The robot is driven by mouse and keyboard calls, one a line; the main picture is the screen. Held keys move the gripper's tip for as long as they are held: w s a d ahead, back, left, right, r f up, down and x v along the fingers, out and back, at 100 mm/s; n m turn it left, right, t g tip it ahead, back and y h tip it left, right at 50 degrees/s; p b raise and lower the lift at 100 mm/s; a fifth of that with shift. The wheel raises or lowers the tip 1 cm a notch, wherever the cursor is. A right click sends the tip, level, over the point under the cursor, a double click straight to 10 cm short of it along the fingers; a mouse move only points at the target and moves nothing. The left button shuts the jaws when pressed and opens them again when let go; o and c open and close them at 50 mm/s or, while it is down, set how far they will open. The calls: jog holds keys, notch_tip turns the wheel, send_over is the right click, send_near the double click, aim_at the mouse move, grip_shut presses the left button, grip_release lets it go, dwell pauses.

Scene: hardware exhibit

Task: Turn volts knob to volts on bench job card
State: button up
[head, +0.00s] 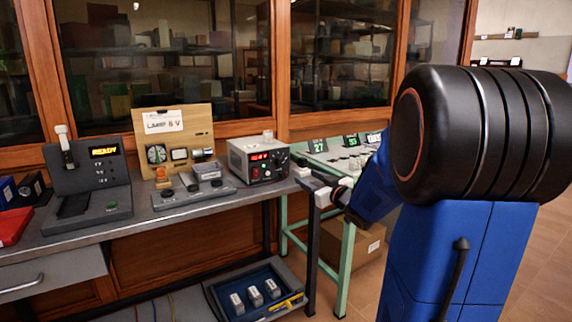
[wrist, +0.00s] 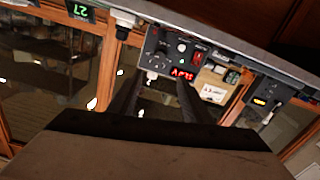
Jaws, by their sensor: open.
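The grey bench power supply (head: 240,149) stands on the bench, with a lit red display (head: 259,157) whose digits I cannot read surely. Its front, with small knobs and a red switch, also shows upside down in the wrist view (wrist: 212,47); I cannot tell which knob is volts. The bench job card (head: 163,121) is on a wooden board left of the supply and reads about "LAMP 6 V"; its number is blurred. My gripper (head: 312,182) is just right of and in front of the supply. Its fingers (wrist: 160,80) are apart and empty, pointing toward the panel without visible contact.
A grey tester with a "READY" display (head: 104,151) stands at the left. A green-framed bench with lit displays (head: 318,145) adjoins at right. A bin of boxes (head: 290,283) lies below.

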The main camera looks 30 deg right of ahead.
aim_at(281, 162)
jog(key=w, duration=1.7)
jog(key=shift+w+a, duration=0.2)
jog(key=shift+w, duration=0.05)
jog(key=c, duration=1)
